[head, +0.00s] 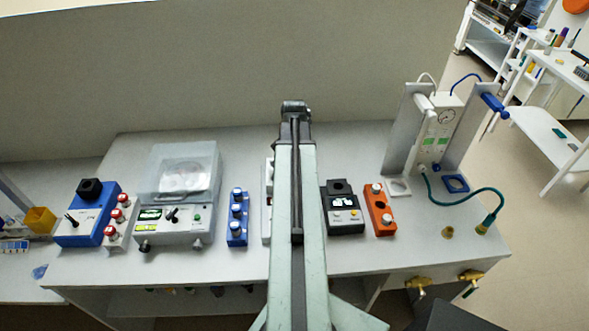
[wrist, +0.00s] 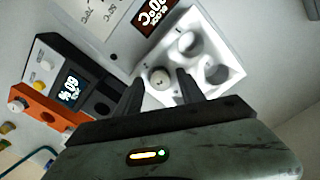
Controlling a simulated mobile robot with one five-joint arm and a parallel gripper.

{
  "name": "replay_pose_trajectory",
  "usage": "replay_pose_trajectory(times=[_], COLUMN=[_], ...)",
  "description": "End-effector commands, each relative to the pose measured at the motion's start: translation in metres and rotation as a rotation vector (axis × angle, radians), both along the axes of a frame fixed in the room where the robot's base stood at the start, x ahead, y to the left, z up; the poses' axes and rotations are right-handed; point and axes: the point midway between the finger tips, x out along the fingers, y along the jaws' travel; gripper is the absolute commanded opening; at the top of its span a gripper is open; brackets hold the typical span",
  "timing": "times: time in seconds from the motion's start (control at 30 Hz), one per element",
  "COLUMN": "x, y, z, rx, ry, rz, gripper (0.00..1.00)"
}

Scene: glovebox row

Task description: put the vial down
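My gripper (wrist: 159,80) shows in the wrist view with its two dark fingers apart.
An orange rack (head: 380,210) with white-capped vials and a black device (head: 345,213) stand right of my arm. A blue rack (head: 237,232), a grey balance (head: 180,185) and a blue device (head: 86,215) with red-capped vials beside it stand left. The front bench strip (head: 215,265) is clear.

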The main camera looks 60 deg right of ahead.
Motion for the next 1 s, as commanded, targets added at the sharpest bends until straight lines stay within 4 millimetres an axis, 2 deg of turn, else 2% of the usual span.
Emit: replay_pose_trajectory(times=[0.17,0.33,0.47,0.8,0.9,1.0], x=[0.0,0.001,0.001,0.001,0.001,0.001], y=[0.0,0.0,0.0,0.001,0.001,0.001], z=[0.001,0.014,0.037,0.112,0.123,0.126], rx=[0.0,0.0,0.0,0.0,0.0,0.0], ry=[0.0,0.0,0.0,0.0,0.0,0.0], rz=[0.001,0.001,0.001,0.002,0.002,0.002], gripper=[0.46,0.46,0.46,0.46,0.46,0.46])
